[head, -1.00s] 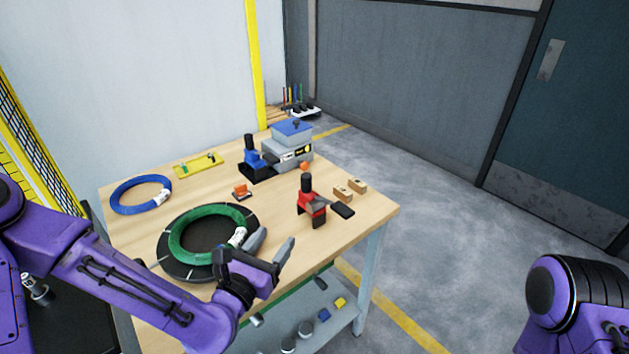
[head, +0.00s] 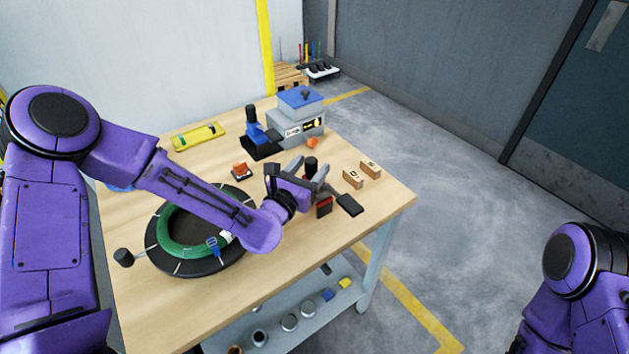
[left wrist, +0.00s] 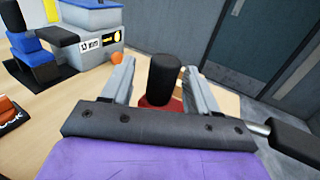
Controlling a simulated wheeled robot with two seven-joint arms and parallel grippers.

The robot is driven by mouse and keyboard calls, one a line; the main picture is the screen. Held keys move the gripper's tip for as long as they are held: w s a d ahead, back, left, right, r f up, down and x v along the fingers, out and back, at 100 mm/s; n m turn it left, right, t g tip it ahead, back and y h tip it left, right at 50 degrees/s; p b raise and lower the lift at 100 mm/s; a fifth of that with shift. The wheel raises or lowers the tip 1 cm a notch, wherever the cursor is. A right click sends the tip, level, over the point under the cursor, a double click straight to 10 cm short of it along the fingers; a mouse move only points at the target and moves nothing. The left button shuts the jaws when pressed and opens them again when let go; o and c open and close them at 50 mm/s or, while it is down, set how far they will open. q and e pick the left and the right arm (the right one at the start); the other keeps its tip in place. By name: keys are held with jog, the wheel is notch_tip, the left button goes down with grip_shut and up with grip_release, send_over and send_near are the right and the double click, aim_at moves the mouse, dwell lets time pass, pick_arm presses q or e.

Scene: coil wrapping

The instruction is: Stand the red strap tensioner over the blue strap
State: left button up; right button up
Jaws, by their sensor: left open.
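The red strap tensioner (head: 323,207) stands on the workbench right of the green coil, its black knob (head: 311,163) pointing up. My left gripper (head: 309,170) is open, with its fingers on either side of the knob. The left wrist view shows the knob (left wrist: 163,80) between the two fingers (left wrist: 160,82), with visible gaps; a bit of red body (left wrist: 160,103) shows below. Most of the tensioner's body is hidden by my gripper. The blue strap (head: 213,246) lies across the front of the green coil (head: 180,248), partly beneath my left forearm. My right gripper is out of view.
The coil lies on a black round turntable (head: 160,262). Wooden blocks (head: 352,178), a blue-and-black device (head: 262,140), a grey box with blue lid (head: 300,118) and a yellow tray (head: 198,136) stand farther back. The bench's right front corner is clear.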

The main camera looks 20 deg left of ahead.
pick_arm(q)
jog(key=shift+w+d, duration=0.1)
jog(key=shift+w, duration=0.3)
jog(key=shift+s+r, duration=0.2)
jog(key=shift+s, duration=0.05)
jog(key=shift+f, duration=0.1)
grip_shut()
dwell(0.8)
